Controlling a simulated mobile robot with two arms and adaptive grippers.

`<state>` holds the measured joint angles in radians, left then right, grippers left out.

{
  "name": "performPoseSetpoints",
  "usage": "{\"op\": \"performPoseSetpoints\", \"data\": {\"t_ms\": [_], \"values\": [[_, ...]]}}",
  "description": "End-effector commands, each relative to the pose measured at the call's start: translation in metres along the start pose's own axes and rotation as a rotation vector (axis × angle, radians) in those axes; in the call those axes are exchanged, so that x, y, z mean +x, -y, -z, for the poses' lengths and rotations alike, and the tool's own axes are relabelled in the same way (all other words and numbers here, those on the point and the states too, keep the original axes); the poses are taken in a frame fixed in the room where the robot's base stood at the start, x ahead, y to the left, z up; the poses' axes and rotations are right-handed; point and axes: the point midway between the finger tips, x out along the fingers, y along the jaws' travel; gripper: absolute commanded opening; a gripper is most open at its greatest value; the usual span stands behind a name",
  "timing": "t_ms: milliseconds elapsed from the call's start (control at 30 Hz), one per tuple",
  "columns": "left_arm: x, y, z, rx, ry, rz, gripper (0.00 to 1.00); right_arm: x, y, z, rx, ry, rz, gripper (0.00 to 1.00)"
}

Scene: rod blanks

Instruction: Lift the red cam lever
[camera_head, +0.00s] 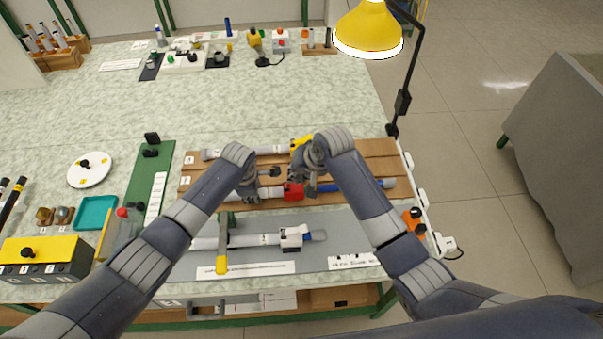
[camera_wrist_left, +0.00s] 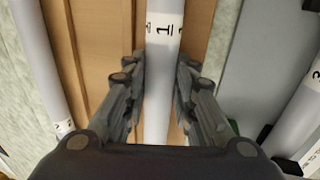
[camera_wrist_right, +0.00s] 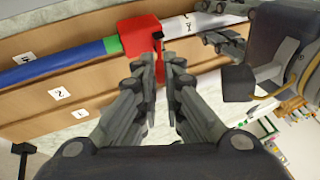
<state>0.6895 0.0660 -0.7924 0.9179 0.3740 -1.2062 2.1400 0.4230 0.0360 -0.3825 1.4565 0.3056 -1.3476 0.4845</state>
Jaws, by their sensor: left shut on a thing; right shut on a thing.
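The red cam lever (camera_head: 293,191) sits on a rod on the wooden board, between a white rod section and a blue-and-green section. In the right wrist view the red block (camera_wrist_right: 139,36) has its lever arm hanging between my right fingertips. My right gripper (camera_wrist_right: 158,66) is shut on that lever arm; in the head view its arm partly covers the area. My left gripper (camera_wrist_left: 158,90) is shut around the white rod (camera_wrist_left: 163,45) marked 1, left of the red block. It also shows beside the red block in the right wrist view, upper right.
Another rod with a yellow lever (camera_head: 301,142) lies behind on the wooden board (camera_head: 376,150). A yellow lamp (camera_head: 368,28) overhangs the back right.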

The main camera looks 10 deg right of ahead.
Motion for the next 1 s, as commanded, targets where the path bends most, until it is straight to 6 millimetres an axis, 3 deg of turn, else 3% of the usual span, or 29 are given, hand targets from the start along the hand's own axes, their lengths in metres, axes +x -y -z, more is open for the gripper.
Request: {"op": "performPoseSetpoints", "data": {"t_ms": [667,700,800,1000], "values": [[-0.0009,-0.0006,-0.0027,0.001,0.005,-0.002,0.00,0.0012,0.0050,-0.0022,-0.023,0.004,-0.059,0.00],[-0.0009,-0.0006,-0.0027,0.001,0.005,-0.002,0.00,0.0012,0.0050,-0.0022,-0.023,0.004,-0.058,0.13],[-0.0009,-0.0007,-0.0028,0.001,0.005,-0.002,0.00,0.0012,0.0048,-0.0021,-0.023,0.004,-0.059,0.30],[-0.0009,-0.0007,-0.0024,0.001,0.005,-0.002,0.00,0.0007,0.0046,-0.0013,-0.023,0.002,-0.059,0.30]]}}
